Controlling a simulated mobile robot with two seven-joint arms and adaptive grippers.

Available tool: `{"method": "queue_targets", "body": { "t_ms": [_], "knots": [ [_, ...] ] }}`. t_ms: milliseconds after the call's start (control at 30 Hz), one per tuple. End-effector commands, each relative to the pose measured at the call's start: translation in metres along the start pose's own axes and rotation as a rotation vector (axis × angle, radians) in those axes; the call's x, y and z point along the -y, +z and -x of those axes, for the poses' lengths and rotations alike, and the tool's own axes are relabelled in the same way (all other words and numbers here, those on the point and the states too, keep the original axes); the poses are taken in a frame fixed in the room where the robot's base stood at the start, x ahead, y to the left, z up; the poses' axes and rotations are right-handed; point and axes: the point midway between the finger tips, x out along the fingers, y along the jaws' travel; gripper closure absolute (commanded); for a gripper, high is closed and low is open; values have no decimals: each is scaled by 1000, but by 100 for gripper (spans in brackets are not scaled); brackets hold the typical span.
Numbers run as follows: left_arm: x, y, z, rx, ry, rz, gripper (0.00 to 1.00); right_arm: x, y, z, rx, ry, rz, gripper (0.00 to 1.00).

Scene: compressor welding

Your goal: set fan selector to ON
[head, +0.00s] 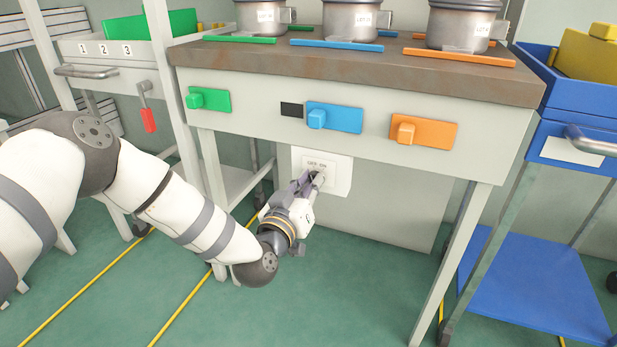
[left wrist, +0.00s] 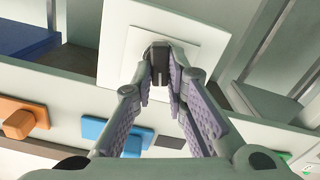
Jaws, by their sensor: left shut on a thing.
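The fan selector's white plate (head: 338,172) is on the wall below the workbench, with small lettering along its top. In the left wrist view the plate (left wrist: 188,38) carries a dark knob (left wrist: 157,62) at its middle. My left gripper (head: 316,178) reaches under the bench front to the plate. In the left wrist view my left gripper (left wrist: 160,75) has its two fingers on either side of the knob, shut on it. In the head view the fingers hide most of the knob, and I cannot tell which setting it points to. My right gripper is not in view.
The workbench (head: 250,110) overhangs the plate, with green (head: 209,99), blue (head: 334,116) and orange (head: 423,132) blocks on its front. Several metal pots stand on top. A grey cart (head: 110,70) stands left and a blue cart (head: 535,290) right. Green floor in front is clear.

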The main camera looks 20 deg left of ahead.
Motion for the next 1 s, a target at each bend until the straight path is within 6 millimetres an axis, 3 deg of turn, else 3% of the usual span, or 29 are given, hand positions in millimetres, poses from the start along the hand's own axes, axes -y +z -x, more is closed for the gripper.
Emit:
{"method": "queue_targets", "body": {
  "t_ms": [400,1000],
  "knots": [
    [-5,-2,0,0,5,-391,100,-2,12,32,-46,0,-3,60],
    [-5,2,1,4,3,-768,100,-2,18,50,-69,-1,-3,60]
  ]
}}
